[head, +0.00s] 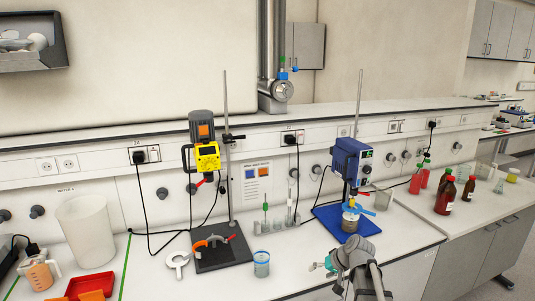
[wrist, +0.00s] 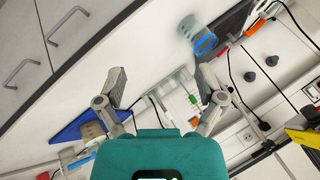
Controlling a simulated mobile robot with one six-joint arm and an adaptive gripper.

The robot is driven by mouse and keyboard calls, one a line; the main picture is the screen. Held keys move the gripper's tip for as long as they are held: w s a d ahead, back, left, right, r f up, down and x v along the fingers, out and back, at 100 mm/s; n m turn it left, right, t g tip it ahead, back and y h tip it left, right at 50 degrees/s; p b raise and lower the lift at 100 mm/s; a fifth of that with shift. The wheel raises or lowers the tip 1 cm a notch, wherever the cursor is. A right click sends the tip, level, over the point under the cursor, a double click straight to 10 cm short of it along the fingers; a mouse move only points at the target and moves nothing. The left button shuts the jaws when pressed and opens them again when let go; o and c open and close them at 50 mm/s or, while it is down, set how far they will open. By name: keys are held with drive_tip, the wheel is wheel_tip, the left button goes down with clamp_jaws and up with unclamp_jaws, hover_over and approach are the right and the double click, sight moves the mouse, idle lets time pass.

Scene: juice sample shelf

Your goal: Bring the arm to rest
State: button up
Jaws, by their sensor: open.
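My gripper (head: 326,265) is at the front edge of the bench, in front of the blue stirrer stand, with my arm reaching up from the lower right. In the wrist view my gripper (wrist: 161,80) has its two fingers spread wide with nothing between them. The bench top and a small rack (wrist: 180,92) show beyond the fingers. In the head view the fingers are small and partly hidden by my wrist.
A jar with a blue band (head: 261,264) stands left of my gripper. The blue stirrer (head: 351,160) stands behind it over a blue base (head: 328,220) with a container (head: 350,222). A yellow stirrer (head: 207,157) stands further left. Brown bottles (head: 445,196) stand right.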

drive_tip(key=s+f+g+h, duration=0.2)
drive_tip(key=s+h, duration=0.1)
drive_tip(key=s, duration=0.5)
drive_tip(key=s+f+g+h+b, duration=0.1)
drive_tip(key=s+f+g+h, duration=0.1)
drive_tip(key=s, duration=0.7)
drive_tip(key=shift+a+f+n+h, duration=0.3)
drive_tip(key=shift+f+h, duration=0.1)
drive_tip(key=shift+f, duration=0.35)
drive_tip(key=shift+d, duration=0.1)
drive_tip(key=shift+c, duration=0.3)
